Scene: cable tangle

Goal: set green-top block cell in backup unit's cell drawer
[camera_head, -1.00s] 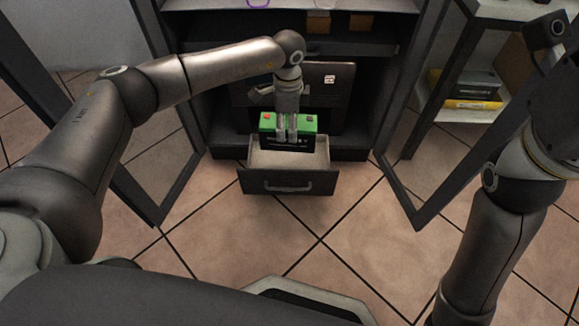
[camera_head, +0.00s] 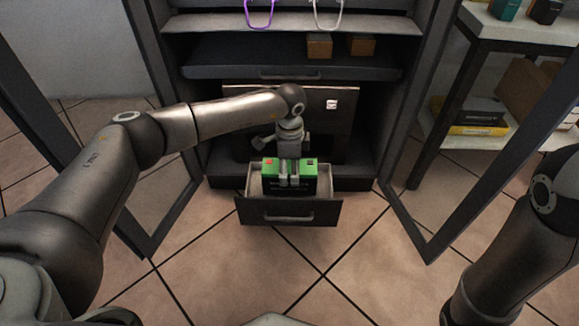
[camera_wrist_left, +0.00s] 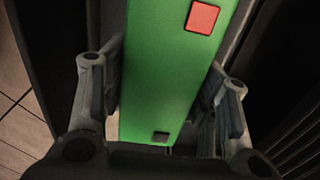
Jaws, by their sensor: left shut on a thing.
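The green-top block cell (camera_head: 307,183) is a dark block with a green top that carries a red and a black terminal. My left gripper (camera_head: 289,183) points down and is shut on it, one finger on each side. The cell is upright within the outline of the open cell drawer (camera_head: 268,211). Whether it rests on the drawer's floor I cannot tell. The drawer sticks out from the low front of the dark backup unit (camera_head: 240,97). In the left wrist view the green top (camera_wrist_left: 165,80) lies between the fingers (camera_wrist_left: 160,105). My right gripper is out of view.
Open cabinet doors stand left (camera_head: 165,230) and right (camera_head: 415,235) of the drawer. A shelf (camera_head: 215,65) with small brown boxes is above the unit. A rack (camera_head: 440,140) with boxes stands at the right. The tiled floor (camera_head: 290,265) before the drawer is clear.

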